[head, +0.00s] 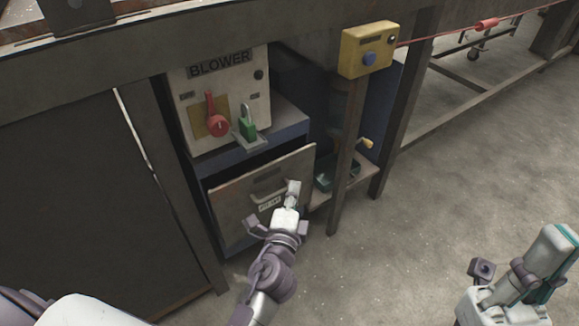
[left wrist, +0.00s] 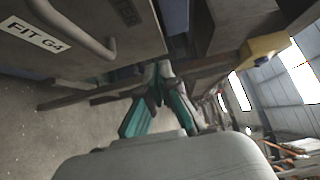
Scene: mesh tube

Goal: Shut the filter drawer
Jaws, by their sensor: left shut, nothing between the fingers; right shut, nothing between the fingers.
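The filter drawer (head: 232,197) is a flat metal front below the blower box, with a handle (head: 268,181) and a small label. It stands partly pulled out, with a dark gap above its front. My left gripper (head: 293,188) is shut and empty at the right part of the drawer front, beside the handle; I cannot tell whether it touches. In the left wrist view the drawer front (left wrist: 75,60) fills the upper left, its label reading "FIT G4", and the shut fingers (left wrist: 163,72) lie to its right. My right gripper (head: 556,243) is shut and empty at the lower right, far from the drawer.
The blower panel (head: 237,83) carries a red switch (head: 217,120) and a green padlock (head: 247,125). A steel post (head: 346,160) stands right of the drawer, with a yellow box (head: 366,49) on top. Floor at right is clear.

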